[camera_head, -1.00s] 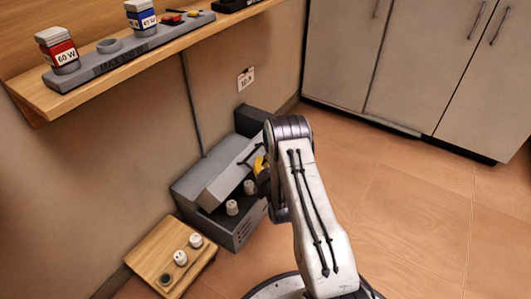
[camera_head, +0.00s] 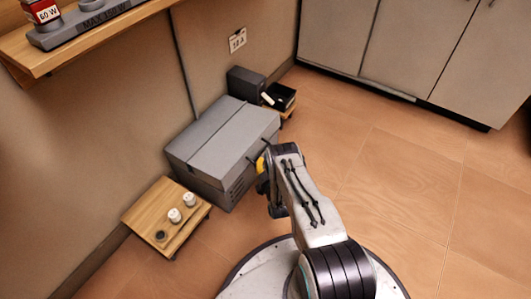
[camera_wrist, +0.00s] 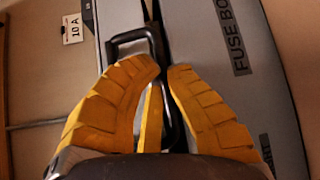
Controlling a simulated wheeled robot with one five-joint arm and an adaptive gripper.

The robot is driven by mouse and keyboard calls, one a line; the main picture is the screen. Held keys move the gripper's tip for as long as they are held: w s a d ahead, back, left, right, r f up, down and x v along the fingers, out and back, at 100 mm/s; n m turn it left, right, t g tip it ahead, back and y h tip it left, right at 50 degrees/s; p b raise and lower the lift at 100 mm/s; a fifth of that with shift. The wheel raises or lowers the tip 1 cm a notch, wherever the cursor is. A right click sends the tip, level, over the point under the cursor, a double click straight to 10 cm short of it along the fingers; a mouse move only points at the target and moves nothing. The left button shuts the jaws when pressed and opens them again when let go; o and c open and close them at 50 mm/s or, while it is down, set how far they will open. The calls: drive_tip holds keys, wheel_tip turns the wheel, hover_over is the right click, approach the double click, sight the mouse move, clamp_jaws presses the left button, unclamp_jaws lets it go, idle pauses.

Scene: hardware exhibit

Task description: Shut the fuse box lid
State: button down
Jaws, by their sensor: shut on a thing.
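The grey fuse box (camera_head: 205,187) stands on the floor against the wall. Its grey lid (camera_head: 225,135) lies down over the top, and the inside is hidden. Whether the lid's edge is fully seated I cannot tell. The dark handle (camera_wrist: 135,38) is at the lid's front edge. My gripper (camera_head: 263,163) is at the box's front side, its yellow fingers (camera_wrist: 162,72) shut around the handle. In the wrist view, the face with "FUSE BO" lettering (camera_wrist: 232,35) is beside the fingers at right.
A low wooden stand (camera_head: 150,215) with two white fuses and a dark round socket is left of the box. A dark box (camera_head: 246,84) and a small black tray (camera_head: 280,96) are behind it. A shelf (camera_head: 95,40) overhangs at upper left. The floor at right is clear.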

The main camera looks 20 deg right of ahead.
drive_tip(key=shift+w+a+f, duration=0.1)
drive_tip(key=shift+w+f, duration=0.05)
drive_tip(key=shift+f, duration=0.8)
drive_tip(key=shift+w+a+f, duration=0.1)
drive_tip(key=shift+w+f, duration=0.05)
drive_tip(key=shift+f, duration=0.85)
drive_tip(key=c, duration=1.5)
unclamp_jaws()
drive_tip(key=o, duration=0.3)
drive_tip(key=shift+w+a, duration=0.1)
drive_tip(key=shift+o, duration=0.2)
